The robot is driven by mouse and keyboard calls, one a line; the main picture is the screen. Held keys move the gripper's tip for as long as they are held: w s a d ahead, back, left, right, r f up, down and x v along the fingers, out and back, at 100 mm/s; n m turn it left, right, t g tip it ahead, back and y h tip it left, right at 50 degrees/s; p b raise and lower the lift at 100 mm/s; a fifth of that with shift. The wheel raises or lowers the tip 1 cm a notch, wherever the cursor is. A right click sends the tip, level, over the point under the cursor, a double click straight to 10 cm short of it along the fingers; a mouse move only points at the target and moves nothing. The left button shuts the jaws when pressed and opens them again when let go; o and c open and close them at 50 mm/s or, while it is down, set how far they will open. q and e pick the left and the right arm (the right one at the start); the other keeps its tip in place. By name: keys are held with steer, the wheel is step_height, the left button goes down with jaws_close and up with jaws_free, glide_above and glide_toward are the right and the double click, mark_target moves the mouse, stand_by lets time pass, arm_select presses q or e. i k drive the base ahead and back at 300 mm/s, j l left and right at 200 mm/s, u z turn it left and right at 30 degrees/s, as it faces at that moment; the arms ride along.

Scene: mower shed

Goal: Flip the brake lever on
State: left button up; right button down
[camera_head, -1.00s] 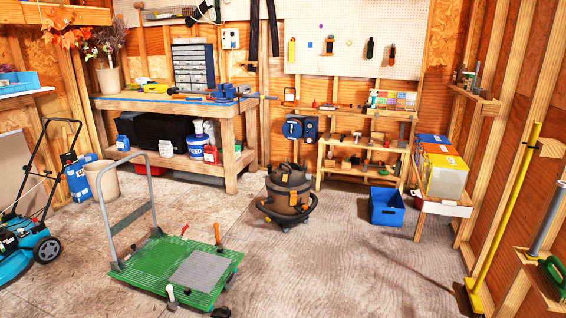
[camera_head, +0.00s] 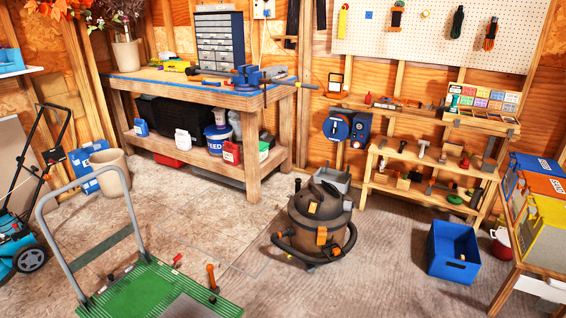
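A green platform cart (camera_head: 130,295) with a grey push handle (camera_head: 87,185) stands at the lower left, its front cut off by the frame edge. A small red piece (camera_head: 177,259) shows at its far edge, and an upright orange-handled piece (camera_head: 212,277) stands at its right side. I cannot tell which of these, if either, is the brake lever, or its position. A teal mower (camera_head: 15,245) with a black handle is partly in view at the far left. Neither of my grippers is in view.
A brown shop vacuum (camera_head: 318,220) stands on the floor right of the cart. A blue bin (camera_head: 453,252) sits farther right, near a small table with boxes (camera_head: 540,225). A workbench (camera_head: 205,98) and low shelves (camera_head: 425,165) line the back. Floor between vacuum and bin is clear.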

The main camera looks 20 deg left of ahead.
mark_target(179, 256)
steer(key=i+l+u, duration=0.1)
steer(key=i+u, duration=0.25)
steer(key=i+l+u, duration=0.3)
steer(key=i, duration=0.25)
steer(key=i+l+u, duration=0.45)
steer(key=i+u, duration=0.15)
steer(key=u, duration=0.25)
steer(key=i+l+u, duration=0.25)
steer(key=u, duration=0.25)
steer(key=i+l+u, duration=0.2)
steer(key=u, duration=0.25)
steer(key=i+l+u, duration=0.15)
steer(key=l+u, duration=0.7)
steer(key=u, duration=0.15)
steer(key=i, duration=0.05)
